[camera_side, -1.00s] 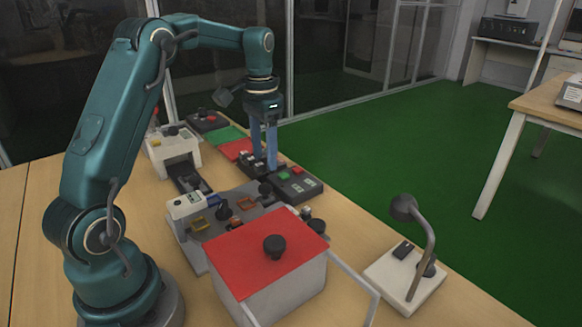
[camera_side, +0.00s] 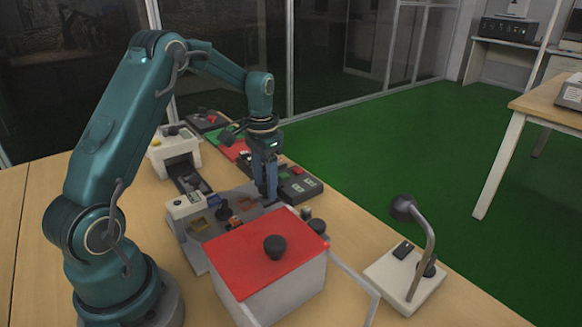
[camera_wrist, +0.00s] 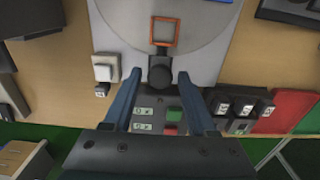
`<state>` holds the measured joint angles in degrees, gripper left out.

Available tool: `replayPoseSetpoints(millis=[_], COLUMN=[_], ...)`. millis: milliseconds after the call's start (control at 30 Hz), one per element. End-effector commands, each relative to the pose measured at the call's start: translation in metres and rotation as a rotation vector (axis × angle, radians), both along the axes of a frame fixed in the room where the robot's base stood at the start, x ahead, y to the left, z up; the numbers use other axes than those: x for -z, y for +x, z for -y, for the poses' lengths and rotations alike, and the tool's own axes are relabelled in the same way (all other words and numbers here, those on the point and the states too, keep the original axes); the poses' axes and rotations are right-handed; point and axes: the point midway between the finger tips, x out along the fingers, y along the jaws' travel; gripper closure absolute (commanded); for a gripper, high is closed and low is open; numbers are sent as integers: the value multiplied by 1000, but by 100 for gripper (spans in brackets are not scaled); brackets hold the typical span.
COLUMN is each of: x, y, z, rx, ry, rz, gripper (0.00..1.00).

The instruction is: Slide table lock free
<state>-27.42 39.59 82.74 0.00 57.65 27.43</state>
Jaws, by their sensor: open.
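A grey station plate (camera_wrist: 105,15) carries a round disc with an orange square frame (camera_wrist: 164,31), and it also shows in the side view (camera_side: 196,252). A black round knob (camera_wrist: 160,77) sits at the plate's edge, taken to be the lock. My gripper (camera_wrist: 159,74) is open, with its two blue fingers on either side of the knob in the wrist view. Contact with the knob cannot be told. In the side view, my gripper (camera_side: 268,192) points down at the station's far edge, and its fingers hide the knob.
A red-topped white box (camera_side: 262,246) with a black knob stands in front of the station. A dark control box (camera_side: 300,184) with buttons lies just behind the fingers. A lamp-like stand (camera_side: 408,275) is at the right. Black blocks (camera_wrist: 240,103) lie nearby.

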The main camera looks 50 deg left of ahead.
Motion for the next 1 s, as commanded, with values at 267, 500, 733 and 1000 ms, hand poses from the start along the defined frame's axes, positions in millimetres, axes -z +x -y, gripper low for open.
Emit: replayPoseSetpoints(millis=[267, 500, 733, 1000], x=[0, 0, -1, -1], y=[0, 8, 17, 18], z=[0, 0, 0, 0], rx=[0, 1, 0, 0], ry=[0, 0, 0, 0], rz=[0, 1, 1, 5], gripper=[87, 87, 87, 87])
